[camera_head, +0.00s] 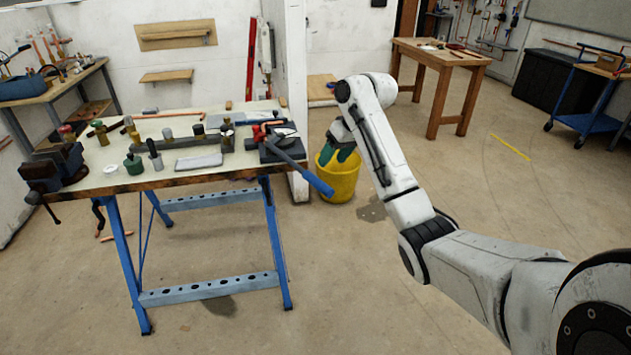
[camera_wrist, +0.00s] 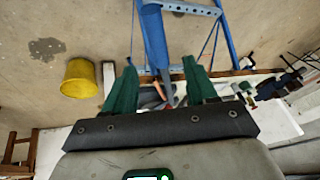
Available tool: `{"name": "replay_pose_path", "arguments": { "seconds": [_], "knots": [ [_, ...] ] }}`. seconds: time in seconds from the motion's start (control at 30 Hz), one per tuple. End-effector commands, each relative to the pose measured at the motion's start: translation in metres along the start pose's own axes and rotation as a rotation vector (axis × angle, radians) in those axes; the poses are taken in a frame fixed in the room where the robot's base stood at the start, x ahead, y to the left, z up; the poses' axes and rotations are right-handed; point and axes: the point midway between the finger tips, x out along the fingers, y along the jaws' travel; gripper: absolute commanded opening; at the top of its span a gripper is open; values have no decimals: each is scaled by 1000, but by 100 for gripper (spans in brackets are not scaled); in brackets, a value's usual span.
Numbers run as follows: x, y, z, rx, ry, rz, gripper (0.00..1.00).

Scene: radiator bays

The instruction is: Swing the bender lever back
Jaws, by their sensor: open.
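The bender (camera_head: 278,145) is fixed at the right end of the workbench. Its lever (camera_head: 305,175) has a grey shaft and a blue grip that slants down past the bench's right edge. In the head view my gripper (camera_head: 337,158) is just right of and above the grip, with green fingers pointing down. In the wrist view the blue lever grip (camera_wrist: 152,38) lies beyond and between the fingertips of my open gripper (camera_wrist: 160,64). I cannot tell whether they touch. The bender is partly hidden behind the fingers in that view.
A yellow bucket (camera_head: 338,180) stands on the floor behind my gripper. The workbench (camera_head: 115,185) carries a vice (camera_head: 52,172), several fittings and pipe pieces. A wooden table (camera_head: 440,60) stands at the back. Open floor lies in front of the bench's right end.

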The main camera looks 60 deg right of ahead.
Motion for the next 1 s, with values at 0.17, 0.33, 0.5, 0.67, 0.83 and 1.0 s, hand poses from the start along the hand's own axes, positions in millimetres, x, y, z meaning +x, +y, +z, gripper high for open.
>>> {"name": "replay_pose_path", "arguments": {
  "seconds": [0.17, 0.33, 0.5, 0.67, 0.83, 1.0],
  "knots": [
    [5, 5, -1, 5, -2, 3, 57],
    [32, 5, 0, 6, -5, 3, 57],
    [63, 5, -1, 5, -3, 4, 57],
    [87, 5, -1, 4, -2, 4, 57],
    [100, 5, -1, 4, 0, 5, 57],
    [104, 5, -1, 4, 1, 5, 57]
  ]
}}
